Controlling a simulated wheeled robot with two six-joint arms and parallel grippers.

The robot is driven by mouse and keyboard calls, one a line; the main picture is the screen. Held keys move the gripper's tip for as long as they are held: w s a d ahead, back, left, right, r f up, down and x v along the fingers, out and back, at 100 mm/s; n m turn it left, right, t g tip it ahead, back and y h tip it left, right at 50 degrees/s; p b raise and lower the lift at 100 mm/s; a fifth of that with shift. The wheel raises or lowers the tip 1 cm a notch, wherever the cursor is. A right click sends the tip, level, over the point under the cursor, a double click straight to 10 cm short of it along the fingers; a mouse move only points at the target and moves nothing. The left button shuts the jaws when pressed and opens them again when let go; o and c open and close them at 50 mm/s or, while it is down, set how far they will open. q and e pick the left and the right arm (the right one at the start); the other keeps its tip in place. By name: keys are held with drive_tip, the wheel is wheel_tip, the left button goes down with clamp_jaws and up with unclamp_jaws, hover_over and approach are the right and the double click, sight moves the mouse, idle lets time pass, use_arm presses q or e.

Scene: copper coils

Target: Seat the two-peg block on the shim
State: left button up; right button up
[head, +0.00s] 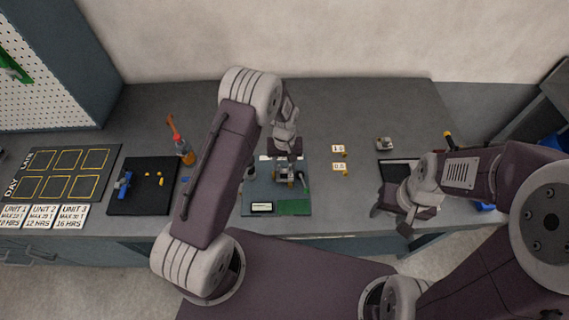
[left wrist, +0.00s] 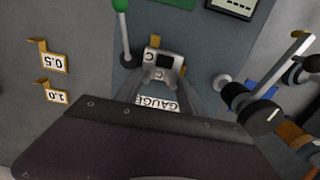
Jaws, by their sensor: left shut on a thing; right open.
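In the head view my left gripper (head: 287,174) is low over the blue-grey plate (head: 262,200), shut on a small grey block (head: 284,177). Yellow tabs beside the 0.5 tag (left wrist: 54,62) and the 1.0 tag (left wrist: 56,96) may be shims. My right gripper (head: 392,213) is open and empty near the table's front edge.
A GAUGE label (left wrist: 157,104) lies by the fingers. A green-knobbed lever (left wrist: 122,30) and a black dial (left wrist: 257,115) stand close on either side. Another small grey part (head: 384,144) sits at the back right.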

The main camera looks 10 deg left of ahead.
use_arm(q)
drive_tip(key=shift+f+b, duration=0.3)
drive_tip(key=shift+f, duration=0.05)
idle(0.3)
drive_tip(key=o, duration=1.5)
drive_tip(key=shift+o, duration=0.2)
drive_tip(key=o, duration=0.5)
wheel_tip(320, 180, up, 7)
drive_tip(key=p, duration=0.5)
